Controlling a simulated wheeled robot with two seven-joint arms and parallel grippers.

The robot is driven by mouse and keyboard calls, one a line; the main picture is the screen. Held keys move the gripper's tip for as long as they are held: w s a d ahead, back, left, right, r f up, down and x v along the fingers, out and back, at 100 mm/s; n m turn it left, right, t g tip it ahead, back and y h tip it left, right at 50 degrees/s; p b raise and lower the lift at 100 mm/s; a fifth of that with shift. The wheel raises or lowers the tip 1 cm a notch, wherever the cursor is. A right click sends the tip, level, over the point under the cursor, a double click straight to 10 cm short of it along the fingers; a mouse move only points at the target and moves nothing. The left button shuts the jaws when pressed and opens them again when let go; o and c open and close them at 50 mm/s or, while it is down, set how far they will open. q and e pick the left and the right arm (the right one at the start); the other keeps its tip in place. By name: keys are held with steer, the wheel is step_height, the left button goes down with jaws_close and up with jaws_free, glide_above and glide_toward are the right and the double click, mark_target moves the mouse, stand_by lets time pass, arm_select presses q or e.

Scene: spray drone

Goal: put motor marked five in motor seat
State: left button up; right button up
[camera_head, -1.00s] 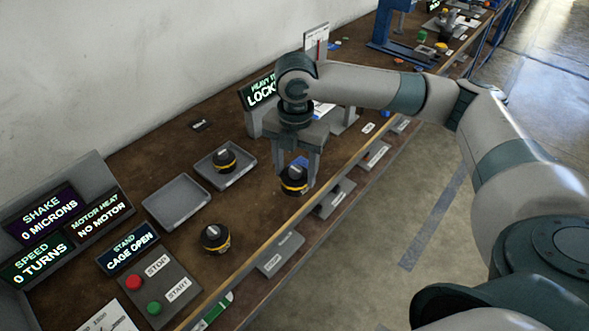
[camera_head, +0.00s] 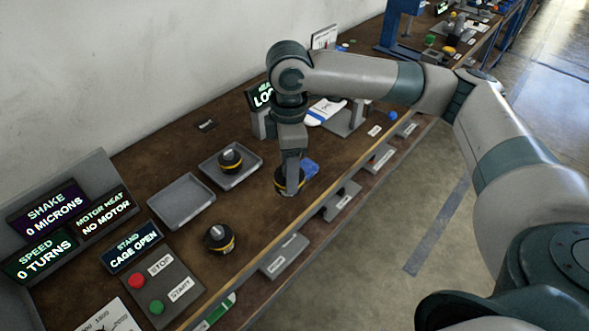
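A black motor with a yellow band (camera_head: 281,178) is between the fingers of my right gripper (camera_head: 290,187), near the bench's front edge. The gripper points down, is seen edge-on and appears closed on it; one finger covers its middle. A similar motor (camera_head: 230,160) sits in the rear grey tray (camera_head: 247,176). Another motor (camera_head: 219,238) stands on bare bench nearer the control panel. Their number marks are too small to read. I cannot make out the motor seat with certainty. My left gripper is out of view.
An empty grey tray (camera_head: 180,202) lies left of the occupied one. The stop and start panel (camera_head: 160,285) and lit displays (camera_head: 68,222) are at left. A blue object (camera_head: 310,168) lies behind the held motor. A grey stand (camera_head: 345,120) is farther back.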

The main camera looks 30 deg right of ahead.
mark_target(278, 182)
steer(key=m, duration=0.1)
steer(key=a+r+m, duration=0.1)
steer(key=m, duration=0.4)
steer(key=a+r+m, duration=0.1)
steer(key=shift+s+m, duration=0.2)
steer(key=shift+m, duration=0.2)
steer(key=m, duration=0.2)
steer(key=a+r+m, duration=0.1)
steer(key=m, duration=0.3)
steer(key=shift+s+a+r+b, duration=0.2)
steer(key=shift+s+r+b, duration=0.1)
steer(key=shift+b, duration=0.1)
